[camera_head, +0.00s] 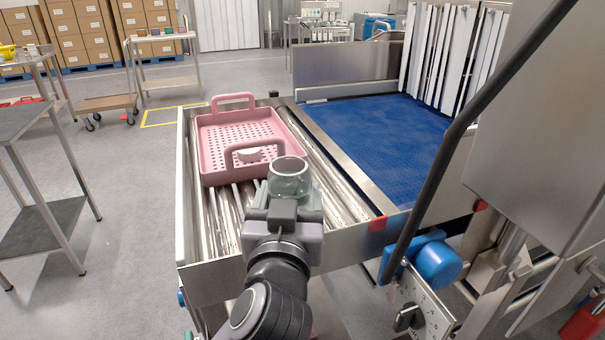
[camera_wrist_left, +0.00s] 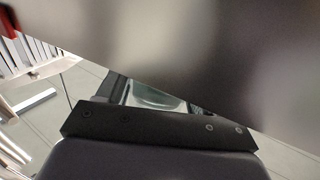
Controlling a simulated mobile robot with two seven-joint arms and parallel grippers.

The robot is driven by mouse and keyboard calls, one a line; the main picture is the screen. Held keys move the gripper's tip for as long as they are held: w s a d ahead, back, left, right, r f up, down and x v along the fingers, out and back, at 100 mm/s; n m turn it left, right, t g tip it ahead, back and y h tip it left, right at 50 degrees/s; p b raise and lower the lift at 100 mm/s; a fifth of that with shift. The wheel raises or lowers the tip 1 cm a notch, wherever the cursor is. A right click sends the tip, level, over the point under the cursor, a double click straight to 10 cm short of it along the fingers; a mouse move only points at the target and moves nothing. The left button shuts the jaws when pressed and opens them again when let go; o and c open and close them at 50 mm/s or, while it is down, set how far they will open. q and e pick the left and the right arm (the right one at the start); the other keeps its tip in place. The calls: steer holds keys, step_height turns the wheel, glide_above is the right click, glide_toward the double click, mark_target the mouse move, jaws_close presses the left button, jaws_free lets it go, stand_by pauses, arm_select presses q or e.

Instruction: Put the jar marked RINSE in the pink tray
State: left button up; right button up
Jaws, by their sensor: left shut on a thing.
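A clear glass jar (camera_head: 289,176) is held in my left gripper (camera_head: 287,190), which is shut on it. No RINSE marking on the jar can be read from here. Part of the glass also shows in the left wrist view (camera_wrist_left: 155,97), mostly covered by a large blurred grey surface. The pink tray (camera_head: 212,160), with a perforated floor and two raised handles, sits on the rollers just beyond and left of the jar. A white round thing (camera_head: 249,154) shows in the tray behind the near handle. My right gripper is not in view.
Metal rollers (camera_head: 335,185) run beside and in front of the tray. A blue conveyor belt (camera_head: 385,140) lies to the right, with white strip curtains (camera_head: 450,50) over it. A black bent bar (camera_head: 440,160) crosses the right side. A steel side wall (camera_head: 225,272) bounds the near edge.

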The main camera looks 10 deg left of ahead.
arm_select(q)
steer(key=shift+f, duration=0.15)
steer(key=o, duration=1.5)
